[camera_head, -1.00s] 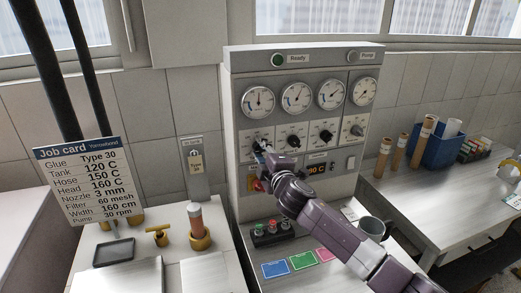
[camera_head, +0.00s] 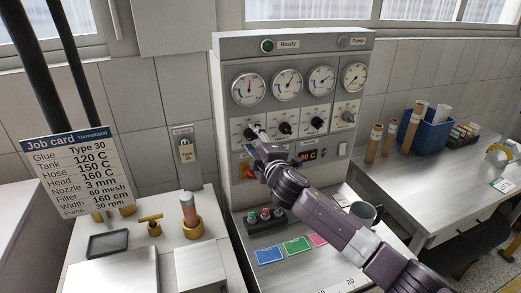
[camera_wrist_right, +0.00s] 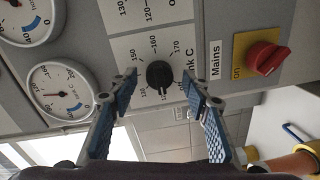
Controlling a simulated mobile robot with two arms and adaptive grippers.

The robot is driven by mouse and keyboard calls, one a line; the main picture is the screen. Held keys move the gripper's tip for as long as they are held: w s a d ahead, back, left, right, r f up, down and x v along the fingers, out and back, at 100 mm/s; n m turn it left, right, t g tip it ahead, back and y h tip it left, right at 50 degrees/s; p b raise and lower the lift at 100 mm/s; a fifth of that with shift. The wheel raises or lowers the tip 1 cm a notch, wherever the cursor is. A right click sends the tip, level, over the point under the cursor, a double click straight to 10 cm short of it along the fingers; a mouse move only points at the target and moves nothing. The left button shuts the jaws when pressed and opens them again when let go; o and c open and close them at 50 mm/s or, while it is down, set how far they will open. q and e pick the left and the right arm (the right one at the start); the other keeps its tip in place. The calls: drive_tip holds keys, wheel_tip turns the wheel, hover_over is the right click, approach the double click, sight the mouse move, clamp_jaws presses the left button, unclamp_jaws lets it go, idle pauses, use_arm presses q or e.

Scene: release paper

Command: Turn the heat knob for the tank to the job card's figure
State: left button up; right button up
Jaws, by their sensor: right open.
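The black tank heat knob (camera_wrist_right: 160,75) shows in the right wrist view on a pale dial with a ring of figures. Its label is partly cut by a finger and reads "nk C". I cannot tell its exact setting. My right gripper (camera_wrist_right: 159,80) is open, with one blue-padded finger on each side of the knob; contact is not clear. In the head view my right gripper (camera_head: 257,134) is at the leftmost knob of the row and partly hides it. The job card (camera_head: 77,172) at the left reads Tank 120 C. My left gripper is not in view.
The grey panel (camera_head: 225,100) has several round gauges above the knobs. A red mains switch (camera_wrist_right: 267,58) on a yellow plate is beside the tank dial. Below are a button box (camera_head: 265,217) and coloured cards (camera_head: 297,245). A mug (camera_head: 363,212) stands at the right.

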drive_tip(key=v, duration=1)
drive_tip(key=shift+s+d, duration=0.15)
drive_tip(key=shift+s, duration=0.25)
